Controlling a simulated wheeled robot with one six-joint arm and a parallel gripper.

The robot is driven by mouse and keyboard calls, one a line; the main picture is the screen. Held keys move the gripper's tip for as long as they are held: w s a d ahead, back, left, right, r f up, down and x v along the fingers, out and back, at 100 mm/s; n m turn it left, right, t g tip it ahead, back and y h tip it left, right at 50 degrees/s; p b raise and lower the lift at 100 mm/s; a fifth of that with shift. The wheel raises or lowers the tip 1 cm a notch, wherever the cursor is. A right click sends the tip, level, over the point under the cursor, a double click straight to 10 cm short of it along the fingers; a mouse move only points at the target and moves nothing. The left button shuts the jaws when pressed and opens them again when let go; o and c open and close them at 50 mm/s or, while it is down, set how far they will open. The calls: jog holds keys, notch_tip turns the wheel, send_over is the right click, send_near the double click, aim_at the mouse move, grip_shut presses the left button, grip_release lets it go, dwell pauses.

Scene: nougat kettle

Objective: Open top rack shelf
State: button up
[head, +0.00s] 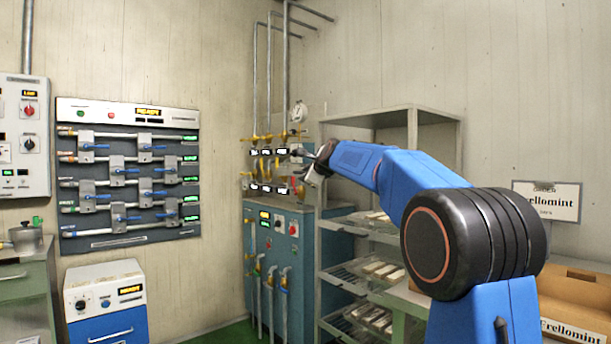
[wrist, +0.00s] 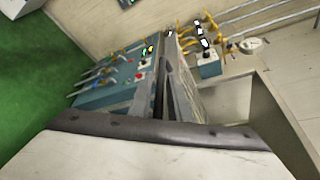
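The metal rack (head: 437,115) stands in the corner right of the teal cabinet in the head view.
The teal cabinet (head: 279,270) with yellow-handled valves and a gauge (head: 298,112) is close left of the rack. A valve panel (head: 128,170) hangs on the left wall. A cardboard box (head: 575,300) sits at right. Green floor (head: 222,336) is clear in front of the cabinet.

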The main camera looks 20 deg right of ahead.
jog(key=v, duration=1.7)
jog(key=shift+s, duration=0.2)
jog(key=s+a+f+n+g, duration=0.2)
jog(key=s+a+f+n, duration=0.15)
jog(key=s+f, duration=0.4)
jog(key=s+a+f+n+g, duration=0.1)
jog(key=s+a+f+n, duration=0.1)
jog(key=s+f+n, duration=0.5)
jog(key=s+a+f+n+g, duration=0.2)
jog(key=s+a+f, duration=0.1)
jog(key=s+f, duration=0.4)
jog(key=s+f+n+g, duration=0.5)
jog(key=s+f+n, duration=0.6)
jog(key=s+f, duration=1.2)
notch_tip(320, 180, down, 4)
jog(key=shift+a+r+n+g+h, duration=0.1)
jog(key=shift+a+n+g+h, duration=0.15)
jog(key=shift+n+g+h, duration=0.1)
jog(key=shift+s, duration=0.1)
